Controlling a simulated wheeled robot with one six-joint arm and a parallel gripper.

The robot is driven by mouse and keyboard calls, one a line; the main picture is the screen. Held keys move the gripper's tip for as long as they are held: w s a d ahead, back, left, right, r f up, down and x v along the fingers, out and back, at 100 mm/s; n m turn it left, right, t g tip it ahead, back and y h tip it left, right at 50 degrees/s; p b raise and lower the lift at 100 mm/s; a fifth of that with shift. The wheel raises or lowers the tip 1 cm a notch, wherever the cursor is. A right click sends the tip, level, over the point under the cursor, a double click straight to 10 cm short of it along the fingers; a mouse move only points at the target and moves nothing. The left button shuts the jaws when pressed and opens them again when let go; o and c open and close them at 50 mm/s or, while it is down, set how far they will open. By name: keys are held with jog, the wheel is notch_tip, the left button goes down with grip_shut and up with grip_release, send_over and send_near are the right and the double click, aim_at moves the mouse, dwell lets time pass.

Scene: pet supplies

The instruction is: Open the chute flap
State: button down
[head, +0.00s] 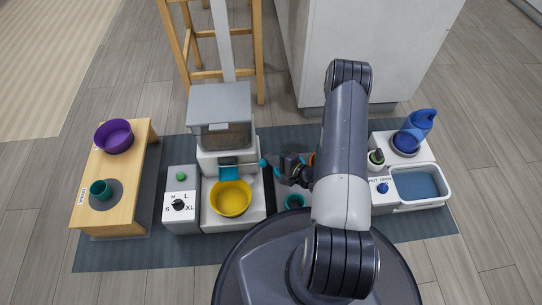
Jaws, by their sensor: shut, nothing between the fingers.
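The feeder (220,105) has a grey hopper on a white body. A blue chute flap (229,171) sits on the body's front, just above a yellow bowl (231,198). A small teal knob (264,163) shows to the right of the flap; I cannot tell what it joins. My gripper (279,169) is shut and empty, right of the feeder and close to the knob. I cannot tell whether they touch. The flap's exact angle is too small to tell.
A dial box (181,213) stands left of the feeder. A wooden bench (95,213) carries a purple bowl (114,136) and a teal cup (101,190). A teal cup (295,201) and a partly hidden orange thing are near my arm. A water unit (421,185) stands right.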

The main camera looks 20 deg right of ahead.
jog(key=shift+s+a+f+b, duration=0.15)
jog(key=shift+s+f+b, duration=0.5)
jog(key=shift+s+b, duration=0.2)
jog(key=shift+s+a, duration=0.1)
jog(key=shift+s, duration=0.15)
